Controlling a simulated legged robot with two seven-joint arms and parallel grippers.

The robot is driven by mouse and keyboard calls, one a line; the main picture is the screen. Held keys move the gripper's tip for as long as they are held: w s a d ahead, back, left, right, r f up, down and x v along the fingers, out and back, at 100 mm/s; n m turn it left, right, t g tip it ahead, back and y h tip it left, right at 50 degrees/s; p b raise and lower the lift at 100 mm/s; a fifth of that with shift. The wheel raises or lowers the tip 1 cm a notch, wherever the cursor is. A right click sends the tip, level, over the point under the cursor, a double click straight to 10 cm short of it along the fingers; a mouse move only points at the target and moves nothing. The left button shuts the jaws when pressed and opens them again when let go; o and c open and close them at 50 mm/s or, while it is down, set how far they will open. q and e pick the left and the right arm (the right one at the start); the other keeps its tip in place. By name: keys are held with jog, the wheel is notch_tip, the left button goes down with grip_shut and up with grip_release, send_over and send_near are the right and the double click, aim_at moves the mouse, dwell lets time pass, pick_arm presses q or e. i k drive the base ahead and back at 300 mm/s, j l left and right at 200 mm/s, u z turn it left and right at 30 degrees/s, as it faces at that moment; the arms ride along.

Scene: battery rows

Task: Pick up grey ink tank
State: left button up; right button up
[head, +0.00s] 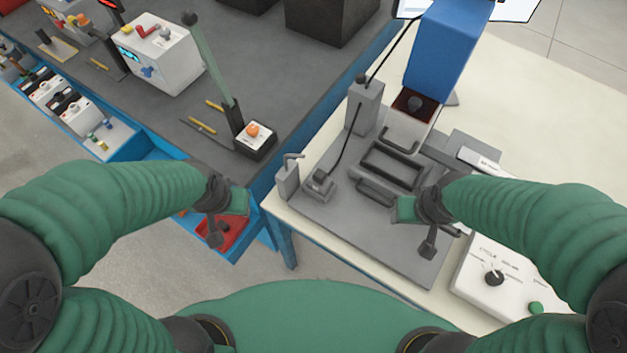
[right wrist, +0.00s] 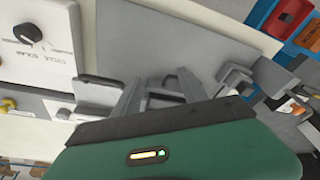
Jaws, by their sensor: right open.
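On the grey base plate (head: 350,225) lies a dark grey rectangular frame with handles (head: 390,166). I cannot tell for sure which of these grey parts is the ink tank. My right gripper (head: 428,243) is above the right front of the plate, near the frame and apart from it. In the right wrist view its fingers (right wrist: 160,95) are spread and empty. My left gripper (head: 216,236) hangs over a red bin; its finger gap is unclear.
A blue machine column (head: 440,45) rises behind the plate. A white control box with a knob (head: 493,278) stands at the right front. A dark bench (head: 300,75) is at the left, with a red bin (head: 232,230) below. The cream tabletop (head: 530,130) is mostly clear.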

aim_at(319, 182)
jog(key=i+j, duration=0.1)
jog(key=j, duration=0.3)
jog(key=i+j, duration=0.15)
jog(key=j, duration=0.25)
jog(key=i+j, duration=0.1)
jog(key=j, duration=0.3)
